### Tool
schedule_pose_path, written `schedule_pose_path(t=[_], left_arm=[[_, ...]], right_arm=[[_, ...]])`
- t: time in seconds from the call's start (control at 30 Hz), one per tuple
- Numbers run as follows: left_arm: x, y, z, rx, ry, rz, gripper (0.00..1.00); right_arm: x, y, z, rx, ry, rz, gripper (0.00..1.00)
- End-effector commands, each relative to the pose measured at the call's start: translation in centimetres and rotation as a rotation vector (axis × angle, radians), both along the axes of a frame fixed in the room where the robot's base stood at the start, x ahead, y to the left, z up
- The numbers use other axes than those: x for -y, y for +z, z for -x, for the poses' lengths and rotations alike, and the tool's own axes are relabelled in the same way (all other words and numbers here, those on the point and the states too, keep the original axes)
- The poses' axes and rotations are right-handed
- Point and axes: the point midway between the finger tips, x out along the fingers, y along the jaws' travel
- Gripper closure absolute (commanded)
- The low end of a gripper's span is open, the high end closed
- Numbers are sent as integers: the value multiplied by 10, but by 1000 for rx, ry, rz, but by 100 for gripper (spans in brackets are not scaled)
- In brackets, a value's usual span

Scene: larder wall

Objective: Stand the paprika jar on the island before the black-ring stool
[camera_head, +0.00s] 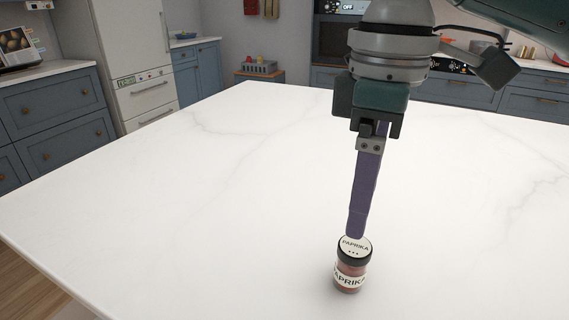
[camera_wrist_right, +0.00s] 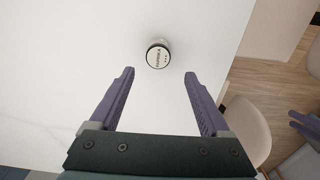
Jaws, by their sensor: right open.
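The paprika jar (camera_head: 350,276) stands upright on the white island top (camera_head: 220,190), near its front edge. It has a dark-rimmed lid with a white label, and red contents. In the right wrist view the jar (camera_wrist_right: 158,55) shows from above, just beyond the fingertips and between their lines. My right gripper (camera_head: 357,225) points down behind and above the jar. Its purple fingers (camera_wrist_right: 160,75) are spread, with nothing between them. Pale stool seats (camera_wrist_right: 246,125) show past the island edge in the right wrist view; I cannot make out a black ring.
The island top around the jar is clear. Its edge runs close by the jar in the right wrist view, with wooden floor (camera_wrist_right: 265,80) beyond. Blue cabinets (camera_head: 60,115) and a white fridge (camera_head: 140,60) stand at the back left.

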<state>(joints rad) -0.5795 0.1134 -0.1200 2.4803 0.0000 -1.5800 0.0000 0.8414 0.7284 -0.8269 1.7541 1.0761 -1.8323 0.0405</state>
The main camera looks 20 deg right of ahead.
Motion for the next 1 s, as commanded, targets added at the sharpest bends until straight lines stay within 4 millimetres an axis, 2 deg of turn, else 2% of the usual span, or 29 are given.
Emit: schedule_pose_path(t=[0.17, 0.3, 0.43, 0.57, 0.73, 0.83, 1.0], left_arm=[[0, 0, 0, 0, -2, -2, 50], [-1, 0, 0, 0, -3, -4, 50], [-2, 0, 0, 0, -5, -8, 50], [-2, 0, 0, -1, -6, -10, 50], [-3, 0, 0, 0, -7, -11, 50], [-3, 0, 0, -1, -6, -10, 50], [-3, 0, 0, -1, -6, -10, 50]], right_arm=[[-43, -36, 23, 37, 54, -74, 19], [-82, -63, 50, 112, 31, -178, 19], [-99, -77, 80, 184, -95, -254, 19], [-86, -86, 108, 242, -278, -251, 19], [-49, -91, 142, 279, -469, -164, 19], [-34, -91, 154, 288, -523, -119, 19], [-27, -91, 159, 293, -543, -99, 19]])
